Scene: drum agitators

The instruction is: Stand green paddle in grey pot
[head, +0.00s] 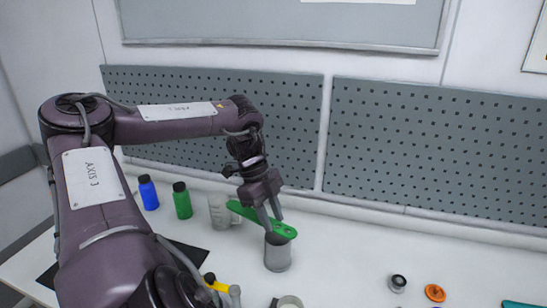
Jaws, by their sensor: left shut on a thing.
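The green paddle (284,230) is held between the fingers of my left gripper (269,222). It lies close to level and slopes down a little to the right, with one end in front of a clear beaker and the other end to the right of the fingers. The grey pot (277,255) stands upright on the white table, under the paddle's right part. The paddle overlaps the pot's rim in the picture; I cannot tell whether they touch. The inside of the pot is mostly hidden. My right gripper is not in view.
A blue bottle (148,194), a green bottle (182,203) and the beaker (218,214) stand at the back left. A small dark-topped jar (397,283) and an orange ring (434,293) lie at the front right. A pegboard (430,150) stands behind.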

